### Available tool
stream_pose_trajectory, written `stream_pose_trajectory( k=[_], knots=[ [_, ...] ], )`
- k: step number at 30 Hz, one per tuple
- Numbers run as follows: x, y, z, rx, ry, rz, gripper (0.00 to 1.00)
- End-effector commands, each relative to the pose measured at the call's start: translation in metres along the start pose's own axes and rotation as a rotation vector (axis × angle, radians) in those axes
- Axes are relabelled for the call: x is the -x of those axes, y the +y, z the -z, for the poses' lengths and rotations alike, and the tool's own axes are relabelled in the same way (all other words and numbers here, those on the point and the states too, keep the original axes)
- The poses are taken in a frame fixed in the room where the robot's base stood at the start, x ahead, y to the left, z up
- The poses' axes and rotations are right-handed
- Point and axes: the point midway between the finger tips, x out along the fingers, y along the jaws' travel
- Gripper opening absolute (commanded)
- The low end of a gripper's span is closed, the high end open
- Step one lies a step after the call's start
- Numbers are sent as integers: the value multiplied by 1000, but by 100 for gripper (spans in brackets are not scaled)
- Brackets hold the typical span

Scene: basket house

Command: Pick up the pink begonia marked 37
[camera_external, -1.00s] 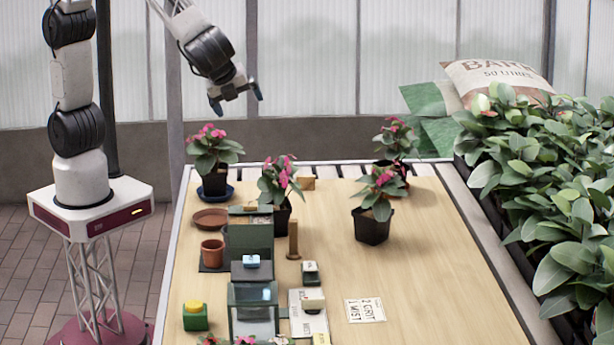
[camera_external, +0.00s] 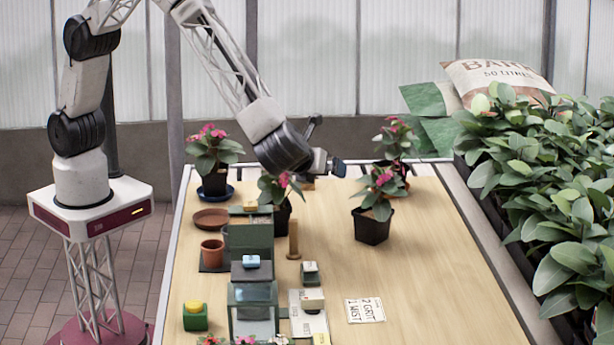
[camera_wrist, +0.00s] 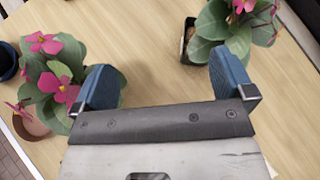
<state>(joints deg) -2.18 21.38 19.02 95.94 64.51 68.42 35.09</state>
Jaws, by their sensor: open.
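Several pink-flowered begonias stand in pots on the bench: one at back left (camera_external: 213,150), one left of centre (camera_external: 272,190) partly behind my arm, one right of centre (camera_external: 380,195) in a black pot, one at back right (camera_external: 397,140). No number 37 is readable, so I cannot tell which plant bears it. My gripper (camera_external: 332,165) is open and empty above the bench, between the centre plants. In the wrist view its blue fingers (camera_wrist: 165,84) are apart over bare wood, with one begonia (camera_wrist: 52,75) at left and another (camera_wrist: 232,30) at upper right.
A terracotta saucer (camera_external: 211,219), small terracotta pot (camera_external: 212,252), green boxes (camera_external: 250,235) and a wooden post (camera_external: 293,240) occupy the bench's left side. A printed card (camera_external: 365,310) lies at front. Dense foliage (camera_external: 560,190) borders the right. The bench's right middle is clear.

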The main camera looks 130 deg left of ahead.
Motion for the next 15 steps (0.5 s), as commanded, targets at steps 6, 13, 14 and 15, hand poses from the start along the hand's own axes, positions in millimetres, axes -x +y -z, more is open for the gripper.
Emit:
stream_pose_trajectory(
  k=[6,13,14,15],
  knots=[
    [-33,-31,42,-113,-75,37,100],
    [-62,-54,79,-212,-142,71,100],
    [-64,-56,83,-221,-148,73,100],
    [-67,-58,86,-231,-154,77,100]
  ],
)
